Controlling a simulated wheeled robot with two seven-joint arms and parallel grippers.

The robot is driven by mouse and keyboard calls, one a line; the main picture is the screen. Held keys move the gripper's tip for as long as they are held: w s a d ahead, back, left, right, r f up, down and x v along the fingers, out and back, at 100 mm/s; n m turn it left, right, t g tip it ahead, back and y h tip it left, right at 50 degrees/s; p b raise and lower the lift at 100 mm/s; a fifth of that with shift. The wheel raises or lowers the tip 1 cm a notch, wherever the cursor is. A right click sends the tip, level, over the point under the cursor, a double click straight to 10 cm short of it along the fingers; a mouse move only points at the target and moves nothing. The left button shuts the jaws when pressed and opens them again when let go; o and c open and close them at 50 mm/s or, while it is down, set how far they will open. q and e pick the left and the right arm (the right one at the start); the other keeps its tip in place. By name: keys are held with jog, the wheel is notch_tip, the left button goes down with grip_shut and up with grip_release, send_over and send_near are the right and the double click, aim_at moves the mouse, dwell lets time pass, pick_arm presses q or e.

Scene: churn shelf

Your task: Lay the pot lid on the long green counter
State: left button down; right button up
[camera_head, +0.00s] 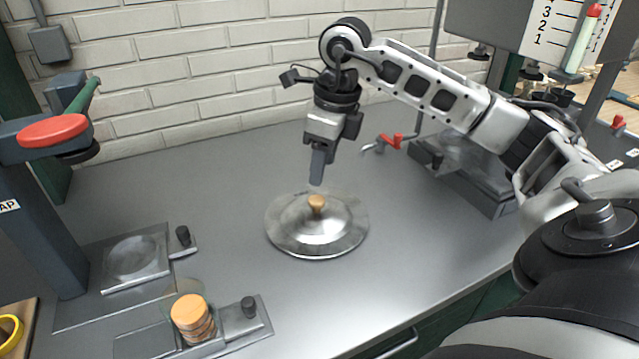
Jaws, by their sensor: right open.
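The pot lid (290,234) is a round, shiny metal dome with a small wooden knob (316,203). It lies flat, knob up, on the grey top of the counter (420,268), whose front below the edge is dark green. My right gripper (317,182) points down just above and behind the knob, seen from the side, with its fingers overlapping in this view. It is open and holds nothing; a small gap shows between the fingertips and the knob. My left gripper is not in view.
A press with a red disc (52,131) stands at the left. Near the front are a metal slide fixture (240,322) and a stack of orange-tan discs (190,314). A grey machine with a red handle (390,140) stands at the back right. The counter around the lid is clear.

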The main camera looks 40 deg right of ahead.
jog(key=shift+s+d+r, duration=0.1)
jog(key=shift+s+r, duration=0.05)
jog(key=shift+r, duration=1)
jog(key=shift+s+d+r, duration=0.1)
jog(key=shift+s+r, duration=0.05)
jog(key=shift+r, duration=1)
